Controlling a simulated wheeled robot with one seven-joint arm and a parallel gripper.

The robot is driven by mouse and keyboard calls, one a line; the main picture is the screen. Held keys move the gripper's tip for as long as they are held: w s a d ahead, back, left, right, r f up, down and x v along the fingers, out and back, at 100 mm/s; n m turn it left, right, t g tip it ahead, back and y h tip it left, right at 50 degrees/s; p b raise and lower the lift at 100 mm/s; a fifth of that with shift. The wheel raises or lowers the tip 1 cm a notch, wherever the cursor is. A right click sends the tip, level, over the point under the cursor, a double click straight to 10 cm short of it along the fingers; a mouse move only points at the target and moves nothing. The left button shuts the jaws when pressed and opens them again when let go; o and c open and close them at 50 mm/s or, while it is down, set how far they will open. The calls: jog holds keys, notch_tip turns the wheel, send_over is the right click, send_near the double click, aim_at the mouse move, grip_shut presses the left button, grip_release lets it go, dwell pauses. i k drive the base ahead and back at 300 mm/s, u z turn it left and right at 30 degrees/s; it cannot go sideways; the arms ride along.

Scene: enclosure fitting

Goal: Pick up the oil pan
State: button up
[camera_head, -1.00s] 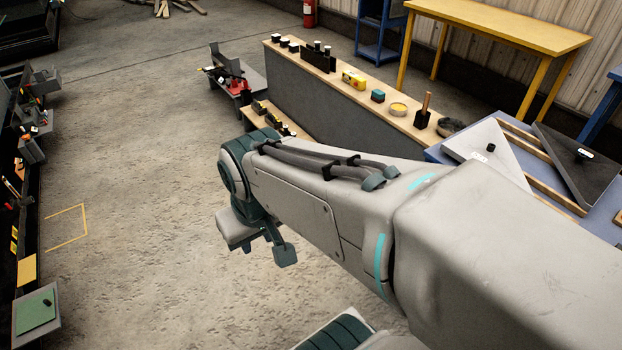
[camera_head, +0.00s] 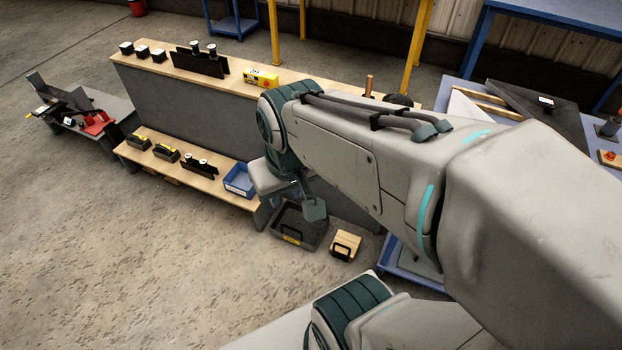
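A dark shallow open tray (camera_head: 280,234) with a small yellow label on its front sits on the floor below my arm. It looks like the oil pan, though I cannot be sure. My wrist and hand hide its back left part. My gripper (camera_head: 301,206) hangs in front of and above the tray in the picture. One dark finger pad shows clearly, but the other is not clear, so I cannot see whether it is open or shut. I see nothing held in it.
A wooden block with a black handle (camera_head: 345,246) stands right of the tray. A low shelf (camera_head: 215,187) with a blue bin (camera_head: 239,181) is at left. A long bench (camera_head: 215,72) rises behind. A blue cart (camera_head: 415,268) is at right. The left floor is clear.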

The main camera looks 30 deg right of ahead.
aim_at(290, 224)
jog(key=z, duration=0.85)
jog(key=i, duration=0.8)
jog(key=z, duration=0.75)
